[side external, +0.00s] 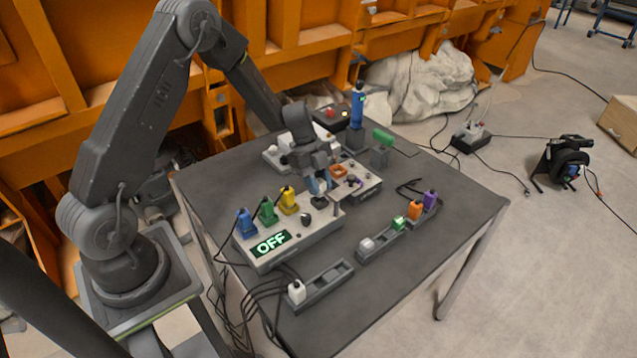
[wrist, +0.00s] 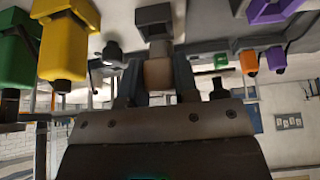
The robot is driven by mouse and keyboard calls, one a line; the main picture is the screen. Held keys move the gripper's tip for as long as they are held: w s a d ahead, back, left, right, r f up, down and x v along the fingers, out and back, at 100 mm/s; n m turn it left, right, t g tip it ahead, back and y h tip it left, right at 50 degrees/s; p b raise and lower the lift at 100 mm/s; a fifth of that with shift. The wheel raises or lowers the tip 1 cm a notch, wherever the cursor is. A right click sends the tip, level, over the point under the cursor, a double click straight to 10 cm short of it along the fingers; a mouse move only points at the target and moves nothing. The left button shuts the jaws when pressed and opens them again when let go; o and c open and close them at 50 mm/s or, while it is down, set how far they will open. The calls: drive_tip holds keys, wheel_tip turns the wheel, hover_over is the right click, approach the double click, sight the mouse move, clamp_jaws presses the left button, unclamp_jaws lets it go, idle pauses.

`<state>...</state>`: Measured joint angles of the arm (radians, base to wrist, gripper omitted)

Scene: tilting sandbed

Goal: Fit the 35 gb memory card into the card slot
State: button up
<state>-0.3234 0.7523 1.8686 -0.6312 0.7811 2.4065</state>
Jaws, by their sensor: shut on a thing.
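My gripper (side external: 318,186) is over the middle of the dark table, between the grey panel with the OFF display (side external: 271,243) and a smaller grey box (side external: 365,190). In the wrist view its fingers (wrist: 157,82) are shut on a small tan piece (wrist: 158,72). I cannot read any label on the piece, so I cannot tell whether it is the 35 gb memory card. A grey block with a square opening (wrist: 154,20) shows just beyond the piece. The card slot cannot be made out for certain in either view.
Blue (side external: 246,223), green (side external: 267,211) and yellow (side external: 288,199) plugs stand on the panel. A rail (side external: 385,240) holds white, green, orange and purple pieces. Another rail (side external: 325,286) holds a white plug (side external: 297,291). A blue cylinder (side external: 357,108) stands behind. The front right tabletop is clear.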

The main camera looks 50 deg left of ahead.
drive_tip(key=shift+f, duration=1.15)
drive_tip(key=o, duration=1.1)
drive_tip(key=shift+c, duration=0.2)
drive_tip(key=v, duration=1.3)
drive_tip(key=shift+a+r, duration=0.15)
drive_tip(key=shift+r, duration=0.2)
drive_tip(key=shift+r, duration=0.1)
